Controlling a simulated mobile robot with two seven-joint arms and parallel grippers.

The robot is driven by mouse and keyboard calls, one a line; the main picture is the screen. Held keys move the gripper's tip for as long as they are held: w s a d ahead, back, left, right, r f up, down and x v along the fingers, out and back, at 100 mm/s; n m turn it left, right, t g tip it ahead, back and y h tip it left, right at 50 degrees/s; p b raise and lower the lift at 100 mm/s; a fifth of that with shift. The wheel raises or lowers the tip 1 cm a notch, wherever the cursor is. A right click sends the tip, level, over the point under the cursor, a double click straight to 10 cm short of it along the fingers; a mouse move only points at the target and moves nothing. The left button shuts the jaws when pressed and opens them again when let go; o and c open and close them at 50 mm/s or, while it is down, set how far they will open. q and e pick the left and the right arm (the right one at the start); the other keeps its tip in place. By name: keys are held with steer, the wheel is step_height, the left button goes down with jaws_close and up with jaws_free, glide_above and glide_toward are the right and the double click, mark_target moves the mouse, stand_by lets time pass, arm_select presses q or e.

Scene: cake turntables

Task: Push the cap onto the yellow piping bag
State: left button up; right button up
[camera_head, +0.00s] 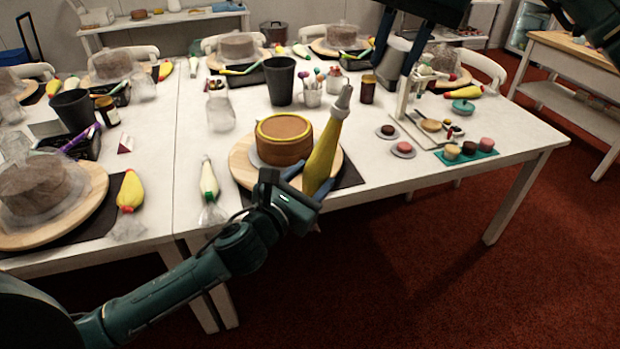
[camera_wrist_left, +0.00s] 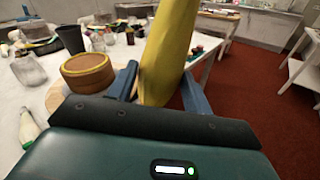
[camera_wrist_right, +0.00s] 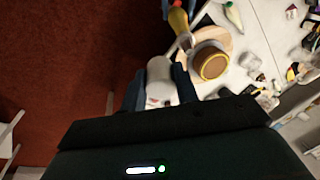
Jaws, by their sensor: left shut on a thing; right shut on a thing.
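My left gripper (camera_head: 309,183) is shut on the yellow piping bag (camera_head: 322,158) near its lower end. The bag stands tilted, its grey nozzle (camera_head: 343,98) pointing up. In the left wrist view the bag (camera_wrist_left: 166,55) rises between the fingers. My right gripper (camera_head: 398,52) hangs down from the top, shut on a pale grey cap (camera_head: 394,66). In the right wrist view the cap (camera_wrist_right: 160,80) sits between the fingers. The cap is up and to the right of the nozzle in the head view, apart from it. The bag also shows in the right wrist view (camera_wrist_right: 178,20).
A brown cake with a yellow ring (camera_head: 284,140) stands on a wooden turntable (camera_head: 241,166) beside the bag. A black cup (camera_head: 281,82), a brown jar (camera_head: 367,90) and a white stand (camera_head: 403,105) are behind. The table's front right corner is clear.

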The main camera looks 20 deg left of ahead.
steer(key=shift+w+a+r, duration=1.05)
steer(key=shift+a+r, duration=0.7)
steer(key=shift+r, duration=0.35)
glide_above(348, 87)
steer(key=d, duration=0.2)
steer(key=shift+d+x, duration=0.2)
steer(key=shift+x, duration=1.25)
steer(key=shift+d+x, duration=0.15)
steer(key=shift+x, duration=1.3)
steer(key=shift+s+a+f, duration=0.1)
steer(key=shift+s+f, duration=0.1)
steer(key=shift+f, duration=0.35)
steer(key=shift+x, duration=0.75)
steer(key=shift+s+a+f, duration=0.1)
steer(key=shift+a+f, duration=0.15)
steer(key=shift+f, duration=0.45)
steer(key=shift+s+a+f, duration=0.15)
steer(key=shift+a+f, duration=0.1)
steer(key=shift+f, duration=0.45)
